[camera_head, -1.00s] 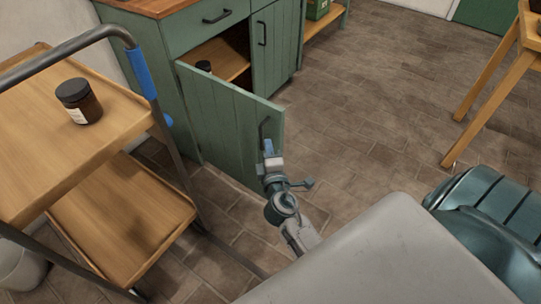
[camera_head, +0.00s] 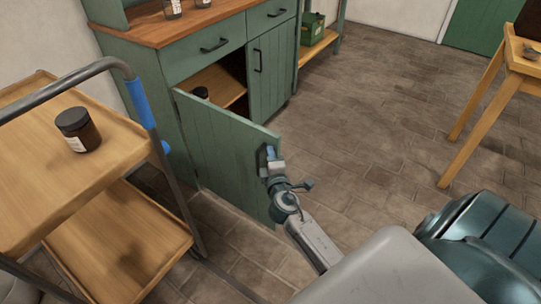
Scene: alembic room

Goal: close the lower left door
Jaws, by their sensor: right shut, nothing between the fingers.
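The lower left door (camera_head: 222,145) of the green cabinet (camera_head: 172,62) stands open, swung out toward me. Its dark handle (camera_head: 262,160) is near the free edge. My right gripper (camera_head: 270,155) is shut at the door's free edge, beside the handle, and seems to be at or very near the door face. Whether it touches is hard to tell. My left gripper is out of view.
A wooden cart (camera_head: 95,165) with a dark jar (camera_head: 78,129) stands at the left, close to the door's hinge side. The lower right door (camera_head: 270,75) is closed. A wooden table (camera_head: 515,80) stands at the right. The floor between is clear.

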